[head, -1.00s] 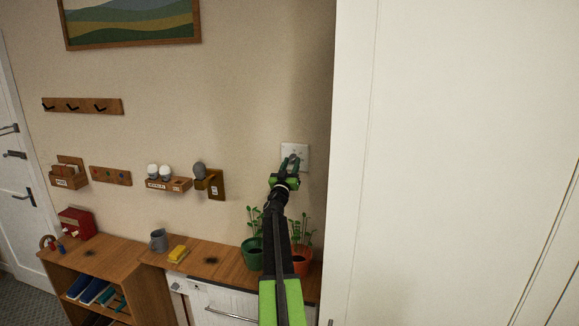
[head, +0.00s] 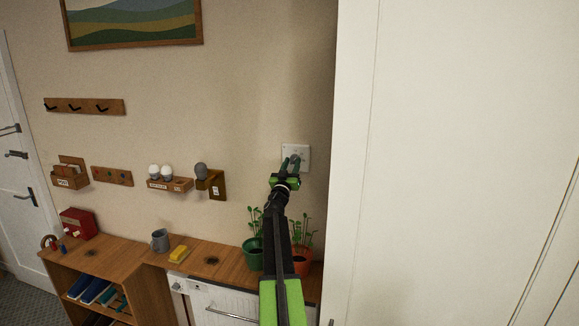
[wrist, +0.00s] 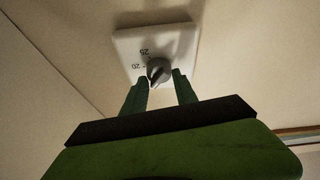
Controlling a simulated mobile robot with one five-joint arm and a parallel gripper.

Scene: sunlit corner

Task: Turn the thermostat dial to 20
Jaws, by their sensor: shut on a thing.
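The thermostat is a white square plate (head: 301,150) on the wall, near the white cabinet's edge. In the wrist view the plate (wrist: 182,38) shows the printed numbers 25 and 20. Its round grey dial (wrist: 159,70) has a dark pointer mark, which lies on the side towards the 20, though its exact reading is hard to tell. My gripper (head: 291,162) reaches up to the plate. In the wrist view its two green fingers (wrist: 160,88) stand on either side of the dial, shut on it. The dial's lower part is partly hidden by the fingers.
A tall white cabinet (head: 440,160) stands close to the right of the thermostat. A green-potted plant (head: 253,250) and an orange-potted plant (head: 302,258) stand below, beside my arm. Wooden wall holders, including one with a grey bulb (head: 201,169), hang to the left.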

